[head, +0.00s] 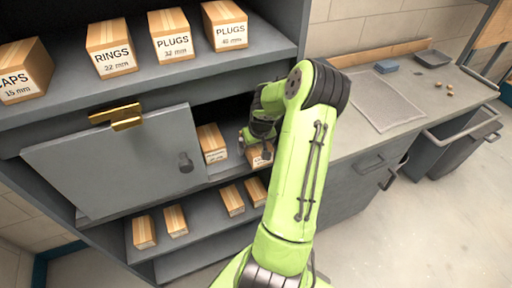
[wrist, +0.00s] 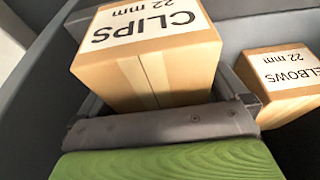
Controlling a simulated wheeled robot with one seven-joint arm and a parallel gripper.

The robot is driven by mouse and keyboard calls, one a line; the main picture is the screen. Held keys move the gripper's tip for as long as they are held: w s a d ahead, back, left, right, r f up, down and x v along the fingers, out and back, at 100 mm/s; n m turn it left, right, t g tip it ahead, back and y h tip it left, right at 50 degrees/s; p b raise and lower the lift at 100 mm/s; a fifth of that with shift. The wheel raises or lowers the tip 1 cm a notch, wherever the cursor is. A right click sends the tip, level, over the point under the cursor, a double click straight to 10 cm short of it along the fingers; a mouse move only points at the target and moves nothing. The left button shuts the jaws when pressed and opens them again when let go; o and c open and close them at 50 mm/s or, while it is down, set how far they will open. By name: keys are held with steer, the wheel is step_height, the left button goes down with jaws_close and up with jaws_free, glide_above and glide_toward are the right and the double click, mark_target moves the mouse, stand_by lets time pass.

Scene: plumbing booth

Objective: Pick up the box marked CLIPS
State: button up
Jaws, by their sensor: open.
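The box marked CLIPS 22 mm (wrist: 150,65) is a tan cardboard box with a white label, large and upside down in the wrist view. In the head view the box (head: 262,158) at my gripper, in the open cabinet compartment, appears to be the same one; its label is mostly hidden. My gripper (head: 256,142) is open. In the wrist view its dark palm is close to the near face of the box, with a finger on either side. I cannot tell whether the fingers touch the box.
A box marked ELBOWS (wrist: 282,85) stands close beside the right finger in the wrist view. A grey cabinet door (head: 120,160) hangs open left of the compartment. Boxes of rings (head: 110,48) and plugs stand above; several boxes stand below. A grey counter (head: 345,140) lies right.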

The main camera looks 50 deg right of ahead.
steer(key=c, duration=1.1)
steer(key=shift+r, duration=0.1)
